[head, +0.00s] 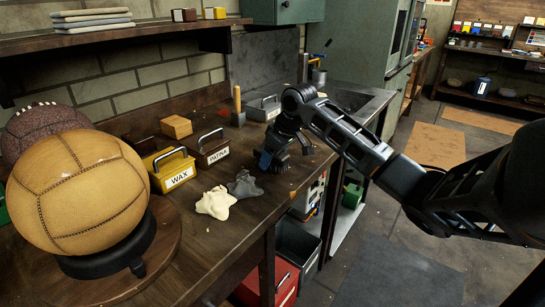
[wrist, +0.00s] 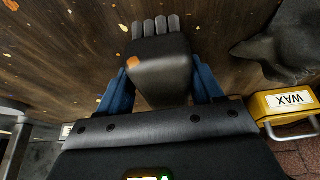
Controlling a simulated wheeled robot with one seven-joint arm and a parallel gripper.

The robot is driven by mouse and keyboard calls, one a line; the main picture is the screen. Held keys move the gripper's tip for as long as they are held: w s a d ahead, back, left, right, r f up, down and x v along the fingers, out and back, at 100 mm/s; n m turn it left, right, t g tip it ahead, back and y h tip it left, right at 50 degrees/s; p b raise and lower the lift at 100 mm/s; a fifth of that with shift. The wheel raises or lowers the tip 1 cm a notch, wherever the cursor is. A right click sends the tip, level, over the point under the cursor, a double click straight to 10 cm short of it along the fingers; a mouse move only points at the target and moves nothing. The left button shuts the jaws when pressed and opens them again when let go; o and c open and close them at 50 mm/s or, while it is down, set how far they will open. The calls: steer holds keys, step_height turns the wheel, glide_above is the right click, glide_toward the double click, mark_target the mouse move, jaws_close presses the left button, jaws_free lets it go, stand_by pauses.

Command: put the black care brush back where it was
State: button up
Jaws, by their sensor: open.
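The black care brush (wrist: 160,72) shows in the wrist view as a dark block with a row of pale grey tufts at its far end. It lies between the two blue fingers of my gripper (wrist: 158,88), which stand apart on either side of it. The fingers are open, and I cannot tell whether they touch it. In the head view my gripper (head: 270,160) is low over the right part of the workbench (head: 190,255), and its own body hides most of the brush.
A yellow WAX caddy (head: 172,172), a brown caddy (head: 210,149), a grey cloth (head: 244,185) and a white cloth (head: 216,203) lie left of my gripper. A grey caddy (head: 264,108) and a wooden-handled tool (head: 238,105) stand behind. A tan leather ball (head: 75,190) fills the bench's left.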

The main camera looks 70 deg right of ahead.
steer(key=shift+a+f, duration=0.5)
steer(key=shift+f, duration=0.1)
steer(key=shift+r, duration=0.3)
steer(key=v, duration=1.2)
steer(key=shift+w+d+r, duration=0.1)
steer(key=shift+d+r, duration=0.15)
steer(key=shift+r, duration=0.2)
